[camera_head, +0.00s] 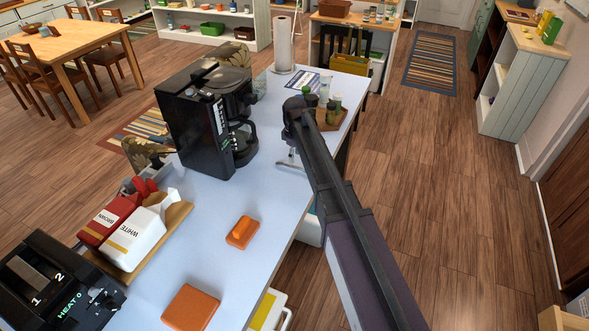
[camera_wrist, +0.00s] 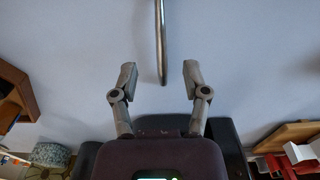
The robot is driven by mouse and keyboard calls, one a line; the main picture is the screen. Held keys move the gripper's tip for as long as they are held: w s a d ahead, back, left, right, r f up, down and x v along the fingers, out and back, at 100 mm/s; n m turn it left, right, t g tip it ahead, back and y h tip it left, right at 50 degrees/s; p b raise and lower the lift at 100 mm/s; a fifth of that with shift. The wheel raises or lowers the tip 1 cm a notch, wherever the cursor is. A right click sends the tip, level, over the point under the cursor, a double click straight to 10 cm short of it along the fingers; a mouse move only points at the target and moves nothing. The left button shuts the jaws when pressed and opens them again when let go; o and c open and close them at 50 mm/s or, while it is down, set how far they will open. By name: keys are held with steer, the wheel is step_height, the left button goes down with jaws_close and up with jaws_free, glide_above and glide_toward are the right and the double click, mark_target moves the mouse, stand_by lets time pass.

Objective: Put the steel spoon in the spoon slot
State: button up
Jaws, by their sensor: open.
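The spoon appears as a thin steel rod (camera_wrist: 161,42) over the pale counter in the wrist view. In the head view my gripper (camera_head: 290,160) is low over the counter's right edge, right of the black coffee maker; I cannot make out the spoon there. I cannot identify the spoon slot in either view.
The coffee maker (camera_head: 208,120) stands left of my gripper. A wooden tray (camera_head: 330,122) with small jars and a paper towel roll (camera_head: 284,45) are behind it. BROWN and WHITE packs (camera_head: 135,238), a toaster (camera_head: 62,285) and orange pieces (camera_head: 242,231) are nearer. The counter between is clear.

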mark_target(296, 169)
steer(key=shift+f, duration=0.1)
steer(key=shift+s+d+f+b, duration=0.1)
steer(key=shift+f+b, duration=1.2)
steer(key=shift+b, duration=0.05)
steer(key=shift+d+f+b, duration=0.1)
steer(key=shift+f+b, duration=1.15)
steer(key=shift+b, duration=0.05)
jaws_close()
